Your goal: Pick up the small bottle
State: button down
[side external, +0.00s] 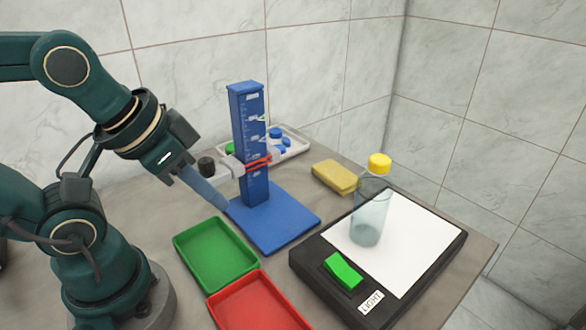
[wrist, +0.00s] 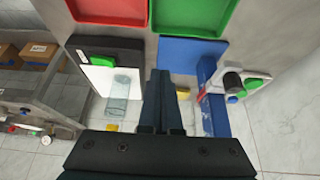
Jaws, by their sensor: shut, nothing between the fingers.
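The small bottle (side external: 370,218) is clear and bluish with a yellow cap (side external: 379,163). It stands upright on the white panel of the light box (side external: 312,272) at the right in the side view. In the wrist view the bottle (wrist: 119,97) shows left of my fingers, with its yellow cap (wrist: 113,127) below it in the picture. My gripper (side external: 225,209) is shut and empty. It points down and right beside the blue stand, well left of the bottle and apart from it. In the wrist view my gripper (wrist: 160,73) shows its fingers together.
A tall blue stand (side external: 249,130) with red bands rises between my gripper and the bottle. A green tray (side external: 214,288) and a red tray (side external: 262,322) lie in front. A yellow sponge (side external: 334,177) lies behind the light box. A pale tray (side external: 297,147) holds blue caps.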

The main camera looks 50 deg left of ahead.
dwell(0.4)
grip_release()
notch_tip(320, 180, up, 6)
jog(key=n+g+y, duration=0.1)
jog(key=n, duration=0.2)
send_near(372, 181)
jog(key=w+a+f, duration=0.1)
jog(key=w+f, duration=0.1)
jog(key=w, duration=0.1)
jog(key=shift+a+f, duration=0.2)
jog(key=shift+a, duration=0.15)
jog(key=shift+w+d+f, duration=0.4)
jog(key=shift+d, duration=0.1)
notch_tip(372, 181, down, 6)
jog(key=shift+r, duration=0.15)
jog(key=shift+x, duration=2.7)
